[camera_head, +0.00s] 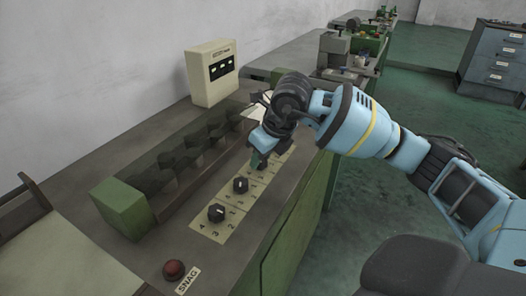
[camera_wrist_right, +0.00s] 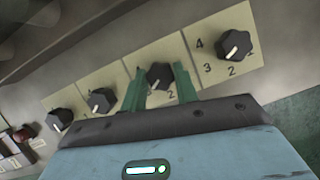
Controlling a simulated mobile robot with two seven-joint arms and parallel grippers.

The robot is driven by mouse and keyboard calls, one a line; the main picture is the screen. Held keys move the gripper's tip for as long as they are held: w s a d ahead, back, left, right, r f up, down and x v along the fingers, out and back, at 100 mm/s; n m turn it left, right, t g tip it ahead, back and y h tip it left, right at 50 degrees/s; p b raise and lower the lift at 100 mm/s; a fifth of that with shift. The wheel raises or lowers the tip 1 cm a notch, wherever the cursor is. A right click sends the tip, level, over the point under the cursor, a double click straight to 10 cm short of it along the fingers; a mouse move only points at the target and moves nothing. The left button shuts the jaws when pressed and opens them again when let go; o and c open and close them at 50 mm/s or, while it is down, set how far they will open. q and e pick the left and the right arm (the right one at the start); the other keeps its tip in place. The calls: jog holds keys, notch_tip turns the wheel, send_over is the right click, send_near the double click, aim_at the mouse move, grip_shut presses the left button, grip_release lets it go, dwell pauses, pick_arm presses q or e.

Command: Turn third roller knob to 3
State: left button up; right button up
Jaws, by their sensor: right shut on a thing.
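A row of black roller knobs sits on cream numbered plates. The nearest knob (camera_head: 216,212) and the second knob (camera_head: 240,184) are uncovered in the head view. My right gripper (camera_head: 257,160) reaches down over the third knob from the near end, hiding it there. In the right wrist view, the green fingers of my right gripper (camera_wrist_right: 159,86) stand either side of the third knob (camera_wrist_right: 158,74) and are shut on it. Its white pointer is partly visible, with a 2 on the plate beside it. The fourth knob (camera_wrist_right: 235,45) is free. My left gripper is out of view.
A red SNAG button (camera_head: 174,269) is at the near end of the bench. A green-ended roller unit (camera_head: 122,207) runs along the knobs' left side. A cream display box (camera_head: 211,73) stands behind. Open floor lies to the right.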

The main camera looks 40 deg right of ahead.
aim_at(271, 175)
jog(key=shift+m, duration=0.4)
jog(key=o, duration=1)
jog(key=shift+r, duration=0.1)
jog(key=v, duration=0.7)
jog(key=shift+s+r+p, duration=0.15)
jog(key=shift+r+p, duration=0.2)
jog(key=shift+a+f, duration=0.1)
